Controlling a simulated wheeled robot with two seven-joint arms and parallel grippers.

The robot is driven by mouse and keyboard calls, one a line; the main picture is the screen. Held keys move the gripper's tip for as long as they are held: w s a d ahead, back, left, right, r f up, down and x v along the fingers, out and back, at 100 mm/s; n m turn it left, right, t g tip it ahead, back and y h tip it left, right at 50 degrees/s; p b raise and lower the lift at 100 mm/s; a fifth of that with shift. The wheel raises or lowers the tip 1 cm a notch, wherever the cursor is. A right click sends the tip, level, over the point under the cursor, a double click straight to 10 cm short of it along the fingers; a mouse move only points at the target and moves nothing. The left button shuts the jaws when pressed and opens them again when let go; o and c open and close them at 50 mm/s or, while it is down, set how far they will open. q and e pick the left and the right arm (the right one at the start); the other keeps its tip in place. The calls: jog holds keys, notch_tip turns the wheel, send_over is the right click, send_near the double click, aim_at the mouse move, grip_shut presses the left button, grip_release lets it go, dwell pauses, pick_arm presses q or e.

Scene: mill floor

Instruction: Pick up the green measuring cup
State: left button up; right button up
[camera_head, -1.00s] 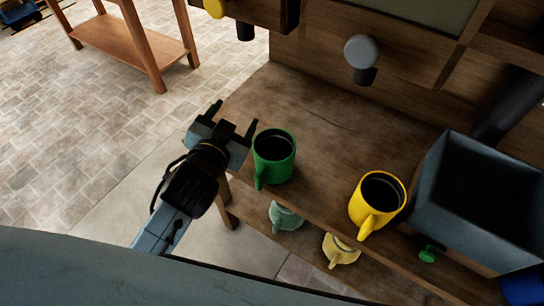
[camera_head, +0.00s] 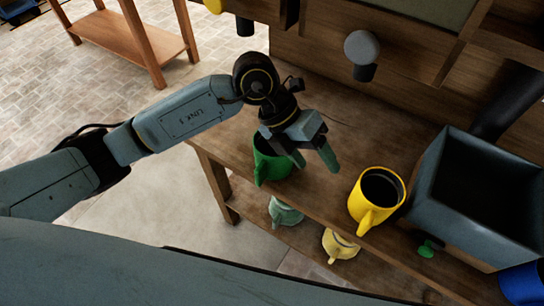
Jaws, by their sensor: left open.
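The green measuring cup (camera_head: 267,168) stands upright on the wooden bench top near its front left edge. Its handle faces the front, and its upper right part is hidden behind my left gripper. My left gripper (camera_head: 315,165) is open, with its fingers pointing down at the cup's right side. One finger overlaps the cup in the picture and the other is to the right of it. I cannot tell whether they touch the cup. My right gripper is not in view.
A yellow cup (camera_head: 377,199) stands to the right, with a grey open box (camera_head: 440,205) beyond it. Two paler cups, one light green (camera_head: 284,212) and one pale yellow (camera_head: 339,246), sit on the lower shelf. A grey round knob (camera_head: 362,49) hangs above the bench.

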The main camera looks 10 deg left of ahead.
aim_at(263, 162)
pick_arm(q)
jog(key=w+a+f+n+t+y, duration=0.1)
jog(key=w+a+y, duration=0.2)
jog(key=a, duration=0.3)
jog(key=w+a+f+y, duration=0.1)
jog(key=w+a+y, duration=0.1)
jog(key=a+y, duration=0.25)
jog(key=shift+h, duration=0.25)
jog(key=f, duration=0.4)
jog(key=a+f, duration=0.1)
jog(key=f, duration=0.1)
jog(key=shift+f, duration=0.2)
jog(key=f, duration=0.6)
jog(key=shift+s+d+f, duration=0.2)
grip_shut()
